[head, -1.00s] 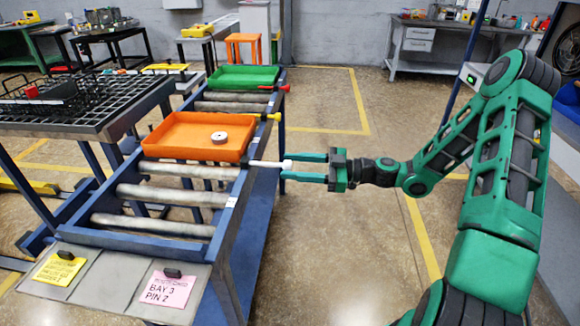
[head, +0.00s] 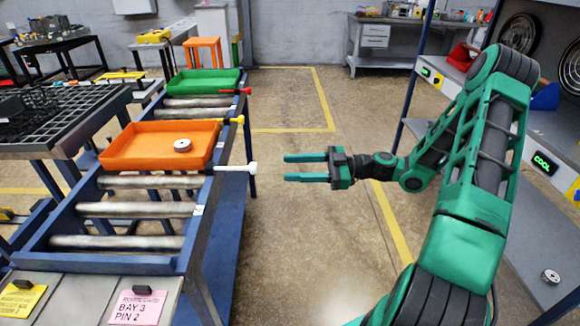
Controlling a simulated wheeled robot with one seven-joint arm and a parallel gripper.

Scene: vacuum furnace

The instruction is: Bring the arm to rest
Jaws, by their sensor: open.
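My gripper (head: 288,168) is open and empty. It hangs in free air over the floor, to the right of the roller conveyor (head: 190,262), with its two green fingers pointing left. A gap separates the fingertips from the white-ended pin (head: 240,167) on the conveyor's right rail. My arm stretches from the lower right, bent at a high elbow, with the forearm coming down to the gripper.
An orange tray (head: 120,160) with a pale ring (head: 182,145) and a green tray (head: 203,82) sit on the conveyor. A black grid rack (head: 70,120) stands left. Open floor lies ahead.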

